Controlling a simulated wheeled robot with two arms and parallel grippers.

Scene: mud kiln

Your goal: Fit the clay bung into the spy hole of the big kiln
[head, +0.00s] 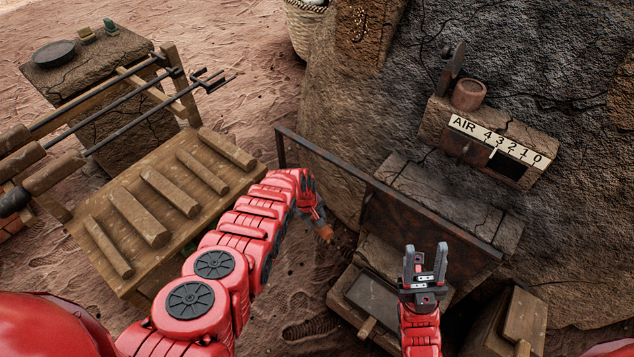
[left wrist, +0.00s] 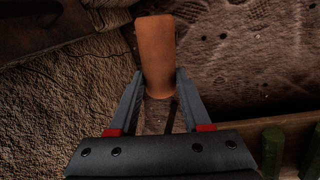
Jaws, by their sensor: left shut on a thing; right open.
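The clay bung (left wrist: 156,50) is an orange-brown, slightly tapered cylinder. My left gripper (left wrist: 159,76) is shut on it, with one finger on each side and most of its length standing out past the fingertips. In the head view the bung (head: 326,232) is a small orange bit at the end of my left arm, low beside the kiln's base. The big kiln (head: 340,110) is a cracked mud mass at the right. I cannot make out its spy hole for certain. My right gripper (head: 426,255) is open and empty in front of the metal rail.
A rusty metal rail (head: 430,220) crosses before the kiln ledge. An "AIR" numbered plate (head: 500,140) and a clay pot (head: 468,95) are on the kiln's front. A slatted wooden table (head: 150,240) and iron rods (head: 140,115) stand left. A basket (head: 305,28) stands behind.

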